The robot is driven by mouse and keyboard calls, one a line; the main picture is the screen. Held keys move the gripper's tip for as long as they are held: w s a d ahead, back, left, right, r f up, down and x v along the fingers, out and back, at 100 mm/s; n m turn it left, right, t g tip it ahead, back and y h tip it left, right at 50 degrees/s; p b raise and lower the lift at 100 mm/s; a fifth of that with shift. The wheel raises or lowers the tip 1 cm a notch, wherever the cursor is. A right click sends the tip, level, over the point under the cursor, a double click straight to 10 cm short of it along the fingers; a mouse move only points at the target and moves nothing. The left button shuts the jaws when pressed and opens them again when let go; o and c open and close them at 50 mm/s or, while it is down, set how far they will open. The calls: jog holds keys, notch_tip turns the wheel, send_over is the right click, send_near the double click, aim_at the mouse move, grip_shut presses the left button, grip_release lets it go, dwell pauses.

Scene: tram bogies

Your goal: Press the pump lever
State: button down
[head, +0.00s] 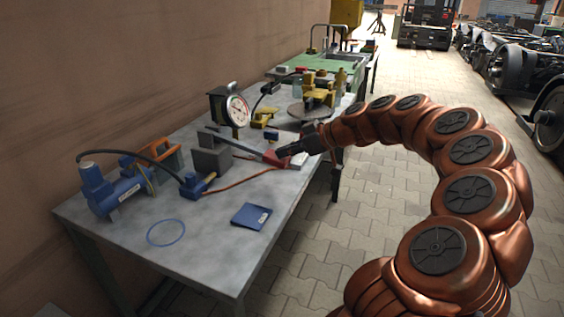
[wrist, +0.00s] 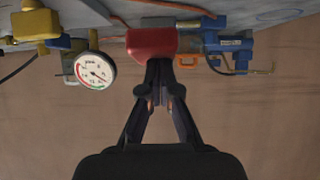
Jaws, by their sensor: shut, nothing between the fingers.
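The pump lever is a long grey bar (head: 235,145) with a red end (head: 274,158). It slopes from the grey block (head: 210,160) toward the table's right edge. In the wrist view, the red end (wrist: 152,41) is right in front of my fingertips. My gripper (head: 284,153) is shut and empty, with its tips at the red end in the head view. It also shows in the wrist view (wrist: 160,64). I cannot tell whether the tips touch the red end or are just short of it.
A dial gauge (head: 237,110) stands behind the lever. A blue pump unit (head: 112,188), an orange frame (head: 161,157) and a blue plate (head: 251,216) lie on the grey table (head: 205,255). A small white block (head: 299,160) sits beside the red end. The table's front is mostly clear.

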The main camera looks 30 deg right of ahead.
jog(key=v, duration=1)
jog(key=shift+s+d, duration=0.15)
jog(key=shift+d, duration=0.05)
dwell(0.8)
